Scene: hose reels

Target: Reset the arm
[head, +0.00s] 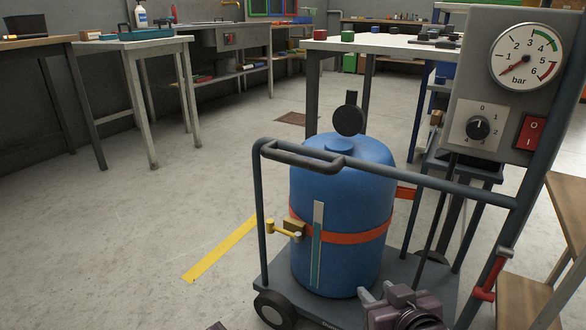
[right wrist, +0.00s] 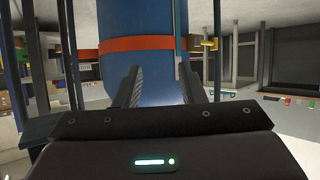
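My right gripper (head: 377,292) is at the bottom of the head view, in front of the cart's blue tank (head: 340,190). In the right wrist view its two fingers (right wrist: 159,82) stand apart with nothing between them. The blue tank with its orange-red band (right wrist: 145,47) fills the space behind them. I cannot tell the distance to the tank. A small dark tip (head: 216,326) at the bottom edge of the head view may be my left gripper; most of it is cut off.
The tank stands on a wheeled cart with a dark handle frame (head: 262,210), a pressure gauge (head: 525,56), a dial (head: 478,127) and a red switch (head: 530,132). A yellow valve (head: 285,230) sticks out left. Workbenches stand behind. Floor at left is clear.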

